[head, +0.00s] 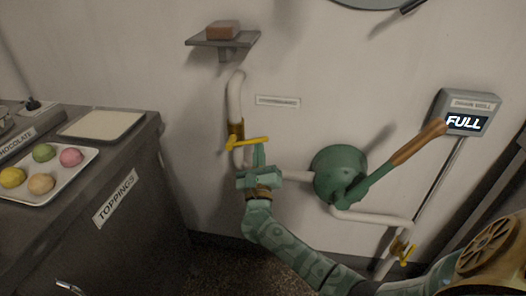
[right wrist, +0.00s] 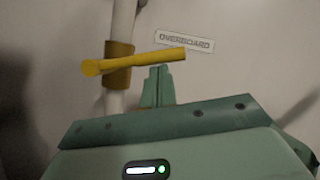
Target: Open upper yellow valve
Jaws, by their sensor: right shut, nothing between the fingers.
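The upper yellow valve handle (head: 247,143) sits on the white vertical pipe (head: 235,100) beside a brass collar (head: 236,130). The handle lies nearly level, across the pipe, with its free end toward the right. My right gripper (head: 258,148) is shut and empty, its fingertips just below the right part of the handle. In the right wrist view the handle (right wrist: 140,60) runs across the pipe, and the shut fingers (right wrist: 158,80) stand under its right end. I cannot tell whether they touch it. My left gripper is not in view.
A green pump body (head: 340,172) with a wooden-ended lever (head: 415,143) stands to the right. A lower yellow valve (head: 403,250) is at bottom right. A display (head: 466,123) reads FULL. The toppings counter (head: 140,150) with a tray is on the left. A small shelf (head: 222,41) hangs above.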

